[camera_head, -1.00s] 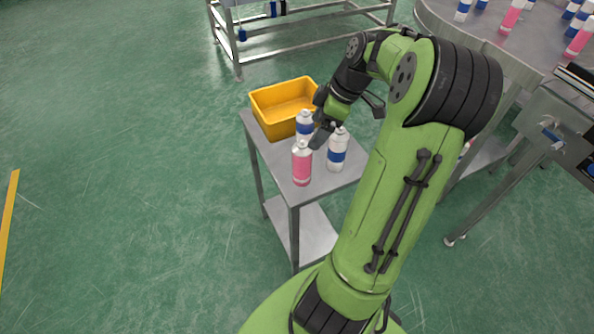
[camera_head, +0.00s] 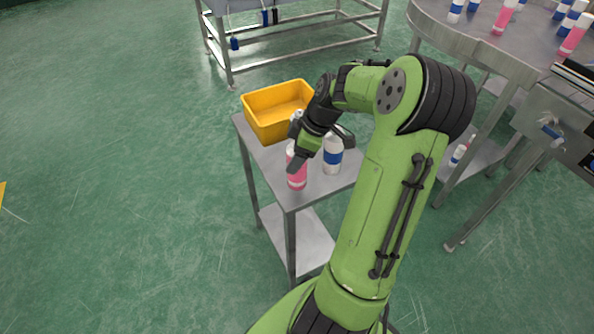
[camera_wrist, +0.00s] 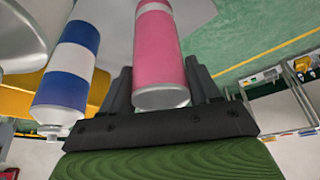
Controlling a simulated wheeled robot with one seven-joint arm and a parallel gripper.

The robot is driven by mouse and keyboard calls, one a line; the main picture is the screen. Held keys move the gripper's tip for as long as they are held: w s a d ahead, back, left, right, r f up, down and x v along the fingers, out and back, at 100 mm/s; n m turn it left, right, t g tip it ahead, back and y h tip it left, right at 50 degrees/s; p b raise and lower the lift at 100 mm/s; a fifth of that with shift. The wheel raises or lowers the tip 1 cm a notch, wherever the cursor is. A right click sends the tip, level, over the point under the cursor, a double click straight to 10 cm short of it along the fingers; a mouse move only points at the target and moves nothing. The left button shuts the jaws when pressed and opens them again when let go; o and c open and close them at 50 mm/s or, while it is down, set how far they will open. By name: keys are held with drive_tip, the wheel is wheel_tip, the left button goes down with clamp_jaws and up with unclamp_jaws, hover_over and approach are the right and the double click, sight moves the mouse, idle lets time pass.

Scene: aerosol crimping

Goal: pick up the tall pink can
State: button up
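The tall pink can (camera_head: 297,179), with a pale upper part, stands at the front corner of the small metal table. My gripper (camera_head: 318,152) is low over the table by the can, and one dark finger hides part of it. In the wrist view, the pink can (camera_wrist: 160,50) lies between the two dark fingers of my gripper (camera_wrist: 160,88). The fingers look spread to either side of it, and firm contact is not visible.
A blue-and-white can (camera_head: 332,156) stands just right of the pink can; another behind is mostly hidden by my gripper. A yellow bin (camera_head: 268,127) sits at the back of the small table (camera_head: 262,154). A round table (camera_head: 470,41) with several cans is at upper right.

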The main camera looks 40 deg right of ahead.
drive_tip(key=c, duration=0.9)
